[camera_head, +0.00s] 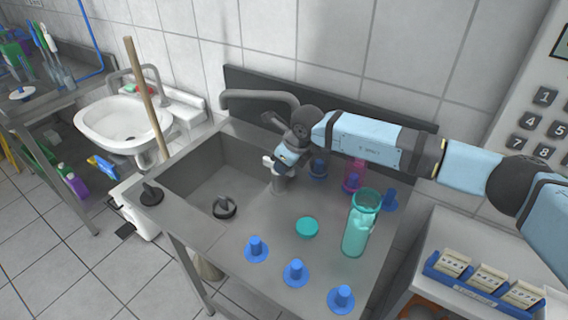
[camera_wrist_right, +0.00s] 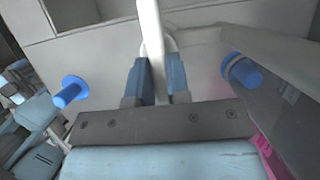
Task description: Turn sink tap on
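The grey sink tap has a long curved spout (camera_head: 258,97) reaching left over the steel basin (camera_head: 205,170). Its body (camera_head: 282,184) stands at the basin's right edge. A pale tap lever (camera_head: 268,161) sticks out beside my right gripper (camera_head: 286,157), which reaches in from the right at the tap. In the right wrist view, the lever (camera_wrist_right: 150,35) runs between the two blue fingers of the right gripper (camera_wrist_right: 159,75). The fingers lie close on both sides of it with little or no gap. My wrist hides part of the tap. My left gripper is not in view.
Several blue pegs (camera_head: 296,272) stand along the front of the steel counter. A teal bottle (camera_head: 360,225), a teal lid (camera_head: 307,227) and a pink bottle (camera_head: 354,178) are right of the tap. A wooden pole (camera_head: 147,98) leans left of the basin.

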